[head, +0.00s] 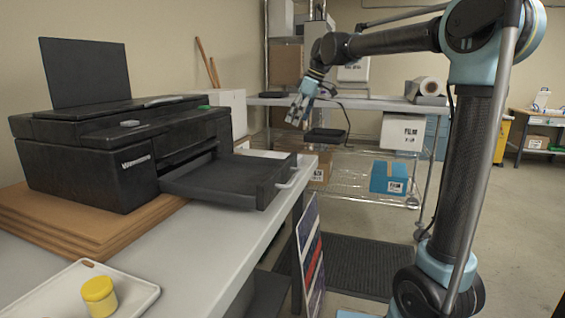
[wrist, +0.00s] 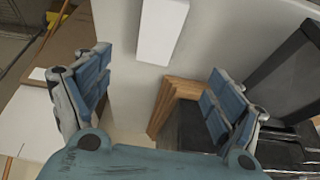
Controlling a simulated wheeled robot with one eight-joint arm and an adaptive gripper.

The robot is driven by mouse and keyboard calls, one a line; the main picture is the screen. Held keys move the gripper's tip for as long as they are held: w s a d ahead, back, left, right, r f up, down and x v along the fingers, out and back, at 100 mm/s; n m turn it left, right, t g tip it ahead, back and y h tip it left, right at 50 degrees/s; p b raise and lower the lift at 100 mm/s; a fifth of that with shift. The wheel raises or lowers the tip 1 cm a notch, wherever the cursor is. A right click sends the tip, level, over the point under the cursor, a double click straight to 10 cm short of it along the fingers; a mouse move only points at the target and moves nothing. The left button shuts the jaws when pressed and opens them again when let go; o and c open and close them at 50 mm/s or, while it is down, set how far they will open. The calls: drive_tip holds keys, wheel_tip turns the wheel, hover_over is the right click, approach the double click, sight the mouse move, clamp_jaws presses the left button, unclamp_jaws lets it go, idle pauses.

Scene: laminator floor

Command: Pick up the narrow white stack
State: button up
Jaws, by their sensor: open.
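A narrow white block, which looks like the narrow white stack (wrist: 162,30), lies on a pale surface at the top middle of the wrist view. It is beyond my fingertips and apart from them. I cannot clearly make it out in the head view, where the printer may hide it. My gripper (wrist: 155,95) is open, with its two blue padded fingers wide apart and nothing between them. In the head view my gripper (head: 297,112) hangs in the air beyond the printer's tray, in front of the wire shelf.
A black printer (head: 120,150) stands on brown boards (head: 85,225) on the grey table (head: 225,235), its tray out. A white tray (head: 140,270) with a yellow pot (head: 99,296) is at front. A wire shelf rack (head: 345,180) holds a blue box (head: 388,178).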

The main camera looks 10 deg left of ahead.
hover_over(282, 156)
drive_tip(key=d, duration=0.2)
wheel_tip(282, 156, down, 10)
drive_tip(key=shift+f, duration=0.25)
drive_tip(key=shift+w+x, duration=0.2)
drive_tip(key=shift+x, duration=2.45)
drive_tip(key=shift+d, duration=0.15)
drive_tip(key=c, duration=1.3)
